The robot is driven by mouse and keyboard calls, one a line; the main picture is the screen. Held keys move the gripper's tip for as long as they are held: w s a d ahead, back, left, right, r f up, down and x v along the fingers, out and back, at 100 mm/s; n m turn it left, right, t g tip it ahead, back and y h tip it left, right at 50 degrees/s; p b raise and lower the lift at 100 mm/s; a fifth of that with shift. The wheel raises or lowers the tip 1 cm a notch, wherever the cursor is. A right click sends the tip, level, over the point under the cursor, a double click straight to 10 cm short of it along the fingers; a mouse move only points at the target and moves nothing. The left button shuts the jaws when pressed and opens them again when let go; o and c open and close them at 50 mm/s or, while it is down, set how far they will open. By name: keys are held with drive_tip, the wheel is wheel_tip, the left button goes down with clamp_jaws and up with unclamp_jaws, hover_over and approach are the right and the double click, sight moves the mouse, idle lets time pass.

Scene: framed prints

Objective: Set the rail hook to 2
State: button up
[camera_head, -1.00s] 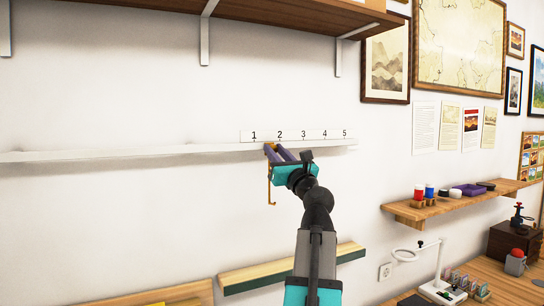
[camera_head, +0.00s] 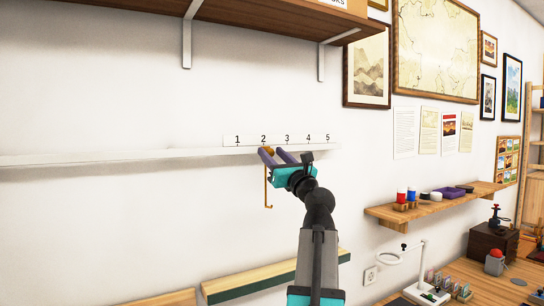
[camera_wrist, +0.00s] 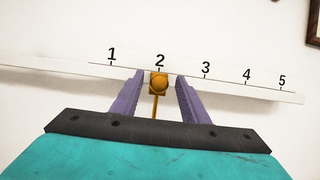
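The rail hook, an orange slider with a round knob and a thin rod (camera_head: 268,190), hangs on the white rail (camera_head: 130,157). In the wrist view the hook's knob (camera_wrist: 159,84) sits directly under the mark 2 on the number strip (camera_wrist: 205,72). The strip (camera_head: 285,139) carries marks 1 to 5. My gripper (camera_head: 275,153) is at the rail with its purple fingers on either side of the hook. In the wrist view the fingers of my gripper (camera_wrist: 158,92) stand apart, with a visible gap on each side of the knob. The hook's lower end shows below the gripper.
A wooden shelf (camera_head: 270,17) on brackets is above the rail. A lower shelf (camera_head: 440,203) with small jars is at right, above a workbench with a lamp (camera_head: 425,290). Framed prints (camera_head: 367,68) hang at right.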

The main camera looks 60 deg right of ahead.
drive_tip(key=shift+w+f, duration=0.1)
drive_tip(key=shift+w, duration=0.05)
drive_tip(key=shift+s+a+f, duration=0.3)
drive_tip(key=shift+s+a, duration=0.05)
drive_tip(key=shift+s, duration=0.2)
drive_tip(key=b+v, duration=0.4)
drive_tip(key=v, duration=0.8)
drive_tip(key=shift+s, duration=0.3)
